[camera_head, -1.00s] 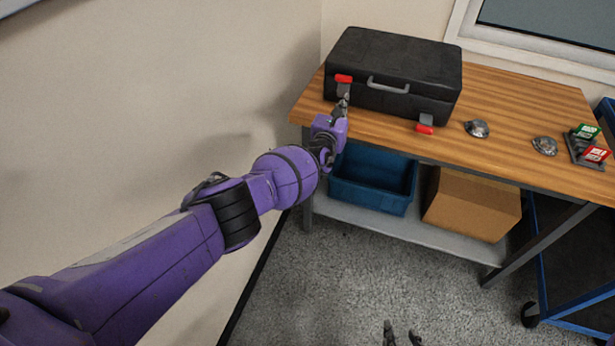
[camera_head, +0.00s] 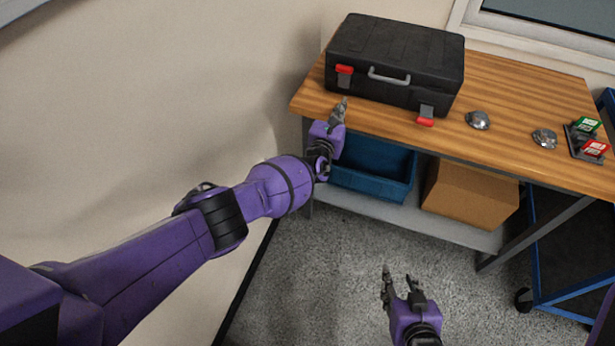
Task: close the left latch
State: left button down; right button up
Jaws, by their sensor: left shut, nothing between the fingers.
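A black case (camera_head: 395,60) with its lid down stands on the wooden bench. Its left latch (camera_head: 344,77) has its red tab at the top, near the lid seam, and a grey part below it. Its right latch (camera_head: 426,114) has the red tab at the bottom, near the bench top. My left gripper (camera_head: 342,101) is shut and empty, just below and in front of the left latch, apart from it in the picture. My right gripper (camera_head: 398,274) is open and empty, low in front of the bench.
Two silver domed objects (camera_head: 478,120) and a small rack with green and red items (camera_head: 590,140) are on the bench (camera_head: 520,95) to the right. A blue bin (camera_head: 375,172) and a cardboard box (camera_head: 470,194) sit on the lower shelf. A wall is at left.

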pick_arm(q)
jog(key=s+a+f+n+g, duration=0.1)
jog(key=s+a+f+n, duration=0.1)
jog(key=s+n, duration=0.4)
jog(key=s+a+f+n+g+y, duration=0.1)
jog(key=s+a+f+n, duration=0.1)
jog(key=s+n, duration=0.5)
jog(key=s+a+f+n+g, duration=0.1)
jog(key=s+a+n, duration=0.3)
jog(key=n, duration=0.9)
jog(key=shift+s+a+f+g+y, duration=0.3)
jog(key=shift+s+a+f+y, duration=0.1)
jog(key=shift+s, duration=1.35)
jog(key=shift+d, duration=0.1)
